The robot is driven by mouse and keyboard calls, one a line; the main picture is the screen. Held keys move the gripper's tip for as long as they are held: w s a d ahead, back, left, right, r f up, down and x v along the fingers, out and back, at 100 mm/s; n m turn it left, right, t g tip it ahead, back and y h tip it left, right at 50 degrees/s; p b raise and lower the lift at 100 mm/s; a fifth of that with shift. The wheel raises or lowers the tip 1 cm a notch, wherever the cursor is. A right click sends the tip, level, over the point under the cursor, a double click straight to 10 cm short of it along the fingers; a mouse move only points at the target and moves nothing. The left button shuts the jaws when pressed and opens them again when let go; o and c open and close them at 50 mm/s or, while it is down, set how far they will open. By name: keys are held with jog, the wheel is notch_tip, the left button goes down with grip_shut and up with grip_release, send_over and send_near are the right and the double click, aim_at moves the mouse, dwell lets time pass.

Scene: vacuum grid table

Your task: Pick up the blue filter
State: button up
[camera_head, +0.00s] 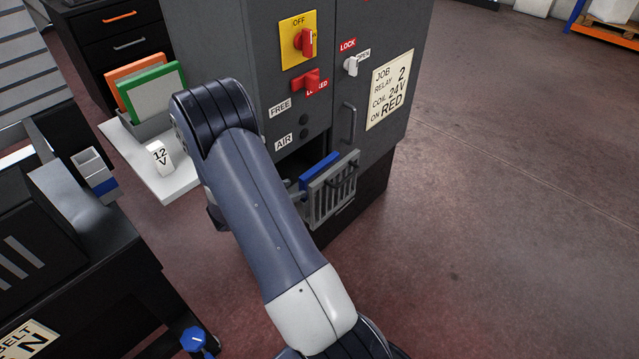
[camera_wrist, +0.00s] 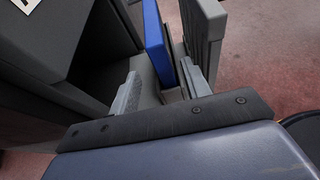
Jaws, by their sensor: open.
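The blue filter (camera_head: 319,172) stands upright in the open slot low on the grey cabinet, just behind the pulled-out grey grille (camera_head: 334,190). In the wrist view the blue filter (camera_wrist: 154,40) shows as a narrow blue slab, with the grille (camera_wrist: 207,35) to its right. My gripper (camera_wrist: 160,68) is open. One grey finger lies to the left of the filter and the other to its right, on the grille side. I cannot tell whether either finger touches it.
A white shelf (camera_head: 178,187) left of the cabinet (camera_head: 235,60) holds orange-framed (camera_head: 135,70) and green-framed (camera_head: 152,92) panels and a "12 V" block (camera_head: 159,157). A dark machine (camera_head: 75,240) stands at the left. The floor (camera_head: 510,200) at right is clear.

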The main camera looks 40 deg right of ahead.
aim_at(301, 188)
jog(key=x, duration=0.5)
jog(key=shift+d+f, duration=0.1)
jog(key=shift+f, duration=0.1)
jog(key=shift+c, duration=0.5)
grip_shut()
